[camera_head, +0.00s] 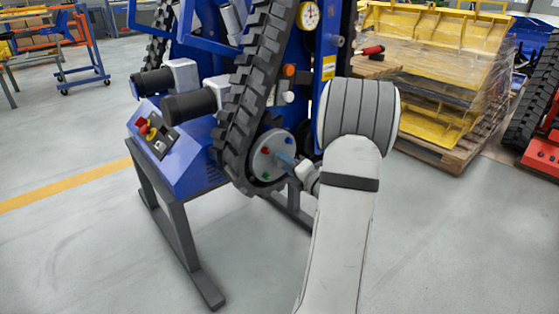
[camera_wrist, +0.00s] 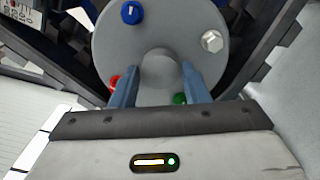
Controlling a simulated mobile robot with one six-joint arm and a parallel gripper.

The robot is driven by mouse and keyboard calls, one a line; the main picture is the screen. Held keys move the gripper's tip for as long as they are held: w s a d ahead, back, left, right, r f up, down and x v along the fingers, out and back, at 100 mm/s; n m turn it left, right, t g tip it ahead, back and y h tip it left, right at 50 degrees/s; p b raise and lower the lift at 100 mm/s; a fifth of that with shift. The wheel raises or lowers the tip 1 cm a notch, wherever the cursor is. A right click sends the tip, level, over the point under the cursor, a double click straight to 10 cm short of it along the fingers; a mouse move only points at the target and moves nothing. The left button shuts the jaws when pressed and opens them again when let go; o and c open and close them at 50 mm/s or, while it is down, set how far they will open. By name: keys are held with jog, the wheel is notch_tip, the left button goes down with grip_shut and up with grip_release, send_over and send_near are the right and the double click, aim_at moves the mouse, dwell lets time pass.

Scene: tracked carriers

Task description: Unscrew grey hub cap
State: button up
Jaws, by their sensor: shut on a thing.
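The grey hub cap (camera_wrist: 158,64) is a rounded knob at the centre of a round grey hub plate (camera_wrist: 175,22) in the wrist view. My gripper (camera_wrist: 160,80) has its two blue fingers on either side of the cap, shut on it. On the plate around it are a blue cap (camera_wrist: 131,12), a silver hex bolt (camera_wrist: 212,41), a red cap (camera_wrist: 115,81) and a green cap (camera_wrist: 180,98), the last partly hidden by a finger. In the head view, my gripper (camera_head: 284,160) reaches the hub plate (camera_head: 264,151) inside the black track; the grey cap cannot be made out there.
The black rubber track (camera_head: 240,110) curves closely around the hub on a blue machine with a grey stand (camera_head: 176,225). A control box (camera_head: 152,140) sits at its left. Yellow parts on a pallet (camera_head: 440,60) stand at the back right. The floor in front is clear.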

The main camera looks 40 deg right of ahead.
jog(key=shift+s, duration=0.1)
dwell(0.3)
jog(key=shift+s, duration=1.35)
jog(key=shift+s+d, duration=0.1)
jog(key=shift+s+d, duration=0.1)
jog(key=shift+s, duration=1.5)
jog(key=o, duration=0.3)
jog(key=c, duration=0.3)
jog(key=shift+c, duration=0.2)
